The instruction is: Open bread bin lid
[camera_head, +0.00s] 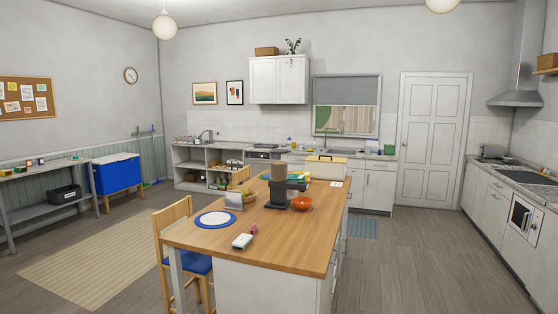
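A cream box with a light yellow-tan lid and a small dark handle (326,166) stands at the far right end of the wooden island; it looks like the bread bin. Its lid looks shut, though it is small at this distance. A dark appliance with a brown upper part (279,188) stands on the island in front and to the left of it. My gripper is not in view.
The floor to the right (400,260) is clear, up to the right counter (490,190).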

